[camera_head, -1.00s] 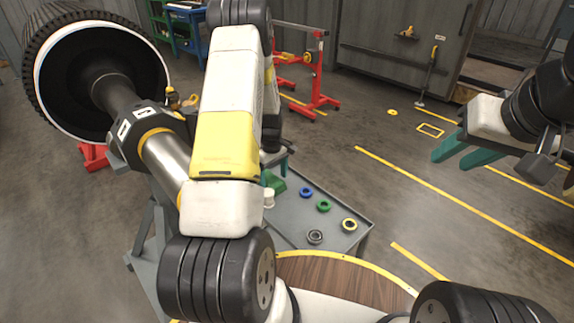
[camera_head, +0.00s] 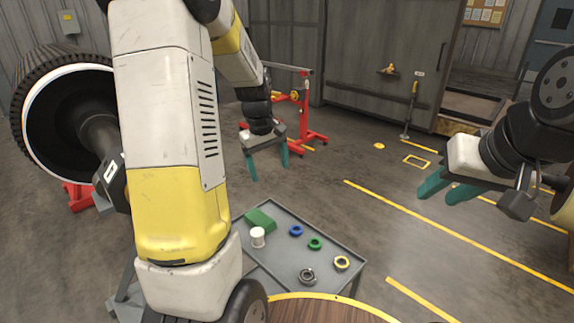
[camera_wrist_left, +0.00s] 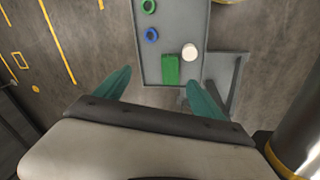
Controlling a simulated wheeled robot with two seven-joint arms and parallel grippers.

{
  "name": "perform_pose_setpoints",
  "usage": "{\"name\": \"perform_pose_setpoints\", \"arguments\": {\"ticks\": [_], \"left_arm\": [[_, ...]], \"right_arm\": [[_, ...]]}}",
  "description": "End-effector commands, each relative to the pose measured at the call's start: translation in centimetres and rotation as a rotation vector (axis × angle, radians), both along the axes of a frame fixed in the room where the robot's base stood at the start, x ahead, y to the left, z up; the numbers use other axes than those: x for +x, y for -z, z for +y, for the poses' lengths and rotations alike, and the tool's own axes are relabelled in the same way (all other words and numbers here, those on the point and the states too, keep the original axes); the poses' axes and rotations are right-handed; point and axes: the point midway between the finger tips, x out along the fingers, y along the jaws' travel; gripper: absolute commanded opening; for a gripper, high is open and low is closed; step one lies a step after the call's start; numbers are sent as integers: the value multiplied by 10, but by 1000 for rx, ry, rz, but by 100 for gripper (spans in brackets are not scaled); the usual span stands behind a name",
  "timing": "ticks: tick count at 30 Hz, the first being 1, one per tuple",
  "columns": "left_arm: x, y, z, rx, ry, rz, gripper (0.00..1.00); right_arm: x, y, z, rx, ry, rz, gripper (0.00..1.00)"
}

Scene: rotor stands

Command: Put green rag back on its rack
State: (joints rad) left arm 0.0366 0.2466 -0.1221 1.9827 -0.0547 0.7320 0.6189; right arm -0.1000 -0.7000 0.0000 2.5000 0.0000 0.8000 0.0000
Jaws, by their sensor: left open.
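The green rag (camera_head: 260,219) lies as a small folded block at the far left of a grey tray table (camera_head: 318,238), beside a white cylinder (camera_head: 257,237). In the left wrist view the rag (camera_wrist_left: 171,69) shows below and between my open fingertips. My left gripper (camera_head: 268,164) is open and empty, up above and beyond the table in the head view; it also shows in the left wrist view (camera_wrist_left: 159,78). My right gripper (camera_head: 440,192) hangs at the right with its fingers apart and nothing between them. I cannot tell which thing is the rag's rack.
A large wheel on a shaft (camera_head: 65,125) stands at the left. A red stand (camera_head: 306,110) is behind. The floor to the right is open.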

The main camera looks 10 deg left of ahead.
Motion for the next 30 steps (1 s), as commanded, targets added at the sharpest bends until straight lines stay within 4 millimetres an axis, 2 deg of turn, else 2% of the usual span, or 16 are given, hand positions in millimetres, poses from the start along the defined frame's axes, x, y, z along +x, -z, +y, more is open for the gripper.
{"name": "perform_pose_setpoints", "arguments": {"ticks": [1, 6, 12, 18, 21, 25, 30], "left_arm": [[-14, -24, -9, -2, 52, -39, 79], [-65, -81, -36, 11, 245, -154, 79], [-134, -124, -63, 55, 471, -290, 79], [-192, -139, -80, 115, 656, -402, 79], [-209, -140, -85, 138, 711, -434, 79], [-219, -140, -87, 153, 747, -453, 79], [-221, -140, -88, 157, 754, -456, 79]], "right_arm": [[0, 0, 0, 0, 0, 0, 36], [0, 0, 0, 0, 0, 0, 36], [0, 0, 0, 0, 0, 0, 36], [0, 0, 0, 0, 0, 0, 36], [0, 0, 0, 0, 0, 0, 36], [0, 0, 0, 0, 0, 0, 36], [0, 0, 0, 0, 0, 0, 36]]}}
